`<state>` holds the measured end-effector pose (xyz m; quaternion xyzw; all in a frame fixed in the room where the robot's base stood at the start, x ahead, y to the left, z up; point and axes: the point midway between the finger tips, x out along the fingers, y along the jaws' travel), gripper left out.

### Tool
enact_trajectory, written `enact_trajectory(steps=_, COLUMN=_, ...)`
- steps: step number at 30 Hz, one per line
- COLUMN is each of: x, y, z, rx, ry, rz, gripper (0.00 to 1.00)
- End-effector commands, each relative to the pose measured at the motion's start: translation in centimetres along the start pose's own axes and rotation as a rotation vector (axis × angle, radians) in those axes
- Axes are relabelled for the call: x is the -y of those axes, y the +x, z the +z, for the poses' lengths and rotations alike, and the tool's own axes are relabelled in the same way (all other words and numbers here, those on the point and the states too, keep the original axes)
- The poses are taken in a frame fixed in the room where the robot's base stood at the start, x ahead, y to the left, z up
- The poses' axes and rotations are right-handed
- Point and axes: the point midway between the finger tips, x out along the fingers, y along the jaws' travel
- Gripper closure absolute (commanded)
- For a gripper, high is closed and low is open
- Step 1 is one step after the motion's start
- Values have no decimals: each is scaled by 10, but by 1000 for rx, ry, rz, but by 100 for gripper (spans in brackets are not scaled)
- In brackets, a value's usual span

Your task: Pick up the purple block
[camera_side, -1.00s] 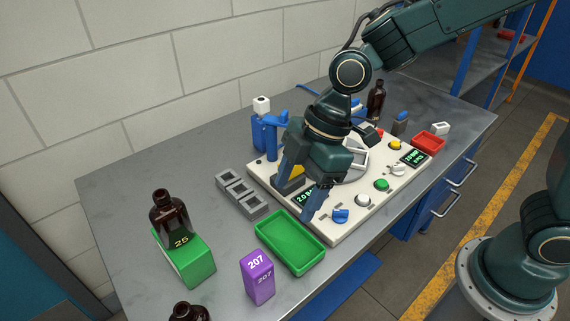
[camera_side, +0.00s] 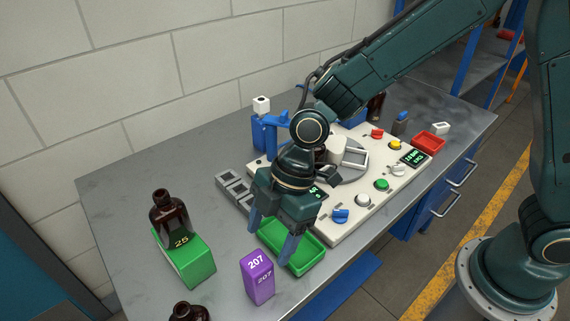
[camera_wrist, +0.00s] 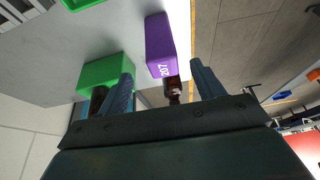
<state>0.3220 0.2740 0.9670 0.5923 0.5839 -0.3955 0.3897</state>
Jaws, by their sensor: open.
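The purple block (camera_side: 257,277), marked 207, stands upright near the front edge of the table in the side view. It also shows in the wrist view (camera_wrist: 158,40), ahead of and between the two fingers. My gripper (camera_side: 270,240) is open and empty, above the green tray (camera_side: 305,268), just behind and above the block. In the wrist view my gripper (camera_wrist: 160,82) has its blue fingers spread apart, with the block farther off and not touched.
A green block (camera_side: 195,265) marked 25 stands left, with an amber bottle (camera_side: 170,215) at it. Another bottle (camera_side: 188,312) is at the bottom edge. A white control panel (camera_side: 345,220) lies behind right. Grey square holders (camera_side: 232,187) are behind the tray.

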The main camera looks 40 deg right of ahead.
Motion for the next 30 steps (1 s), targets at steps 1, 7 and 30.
enact_trajectory(steps=1, x=1, y=8, z=1, rx=3, ry=0, rz=-4, gripper=33)
enact_trajectory(steps=7, x=1, y=33, z=1, rx=3, ry=0, rz=-3, gripper=33)
enact_trajectory(steps=30, x=2, y=70, z=3, rx=3, ry=1, rz=-2, gripper=33)
